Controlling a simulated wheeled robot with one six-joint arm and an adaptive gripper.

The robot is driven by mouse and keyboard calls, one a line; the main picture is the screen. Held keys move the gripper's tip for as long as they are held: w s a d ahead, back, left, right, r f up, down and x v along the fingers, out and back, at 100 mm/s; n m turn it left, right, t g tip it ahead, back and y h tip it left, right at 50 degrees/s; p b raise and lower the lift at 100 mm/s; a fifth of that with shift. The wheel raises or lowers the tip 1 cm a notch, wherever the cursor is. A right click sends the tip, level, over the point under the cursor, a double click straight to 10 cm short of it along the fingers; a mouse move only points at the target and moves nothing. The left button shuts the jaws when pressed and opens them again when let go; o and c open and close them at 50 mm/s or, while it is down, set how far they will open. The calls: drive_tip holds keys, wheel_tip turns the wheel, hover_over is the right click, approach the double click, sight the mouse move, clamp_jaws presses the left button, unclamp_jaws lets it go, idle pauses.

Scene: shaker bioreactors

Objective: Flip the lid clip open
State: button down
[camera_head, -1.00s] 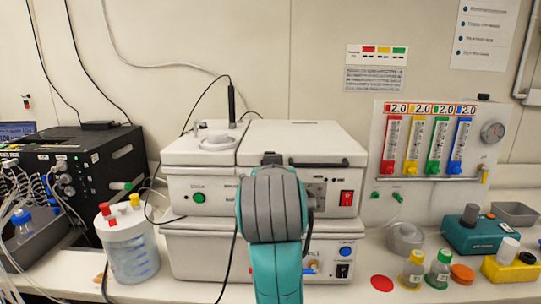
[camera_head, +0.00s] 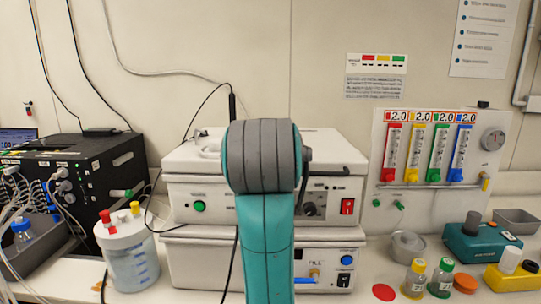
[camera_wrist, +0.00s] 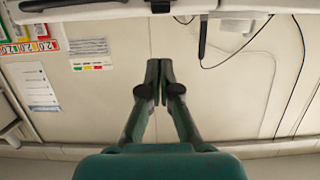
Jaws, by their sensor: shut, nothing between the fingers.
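The shaker unit's white lid (camera_head: 325,152) is down on the upper white box in the head view, with a dark bar handle (camera_head: 328,173) along its front edge. My arm hides the front left part of the lid, where the clip sits, in the head view. In the wrist view, a small dark piece that looks like the lid clip (camera_wrist: 160,5) shows at the top edge, on the white lid edge. My gripper (camera_wrist: 159,66) is shut and empty, its fingertips pointing toward that piece with a gap between. The gripper is hidden behind my arm in the head view.
A black probe (camera_head: 232,107) with a cable stands behind the unit's left part. A bottle with coloured caps (camera_head: 129,255) stands at left, near a black control box (camera_head: 75,180). The flowmeter panel (camera_head: 430,150), small bottles and a teal device (camera_head: 480,243) are at right.

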drive_tip(key=w+f, duration=0.1)
drive_tip(key=w, duration=0.1)
drive_tip(key=w+f, duration=0.1)
drive_tip(key=w, duration=0.2)
drive_tip(key=w+f, duration=0.2)
drive_tip(key=shift+w+f, duration=0.1)
drive_tip(key=shift+w, duration=0.1)
drive_tip(key=shift+s+f, duration=0.5)
drive_tip(key=shift+f, duration=0.2)
drive_tip(key=shift+s+f+t, duration=0.2)
drive_tip(key=shift+s+t, duration=0.25)
drive_tip(key=shift+t, duration=0.05)
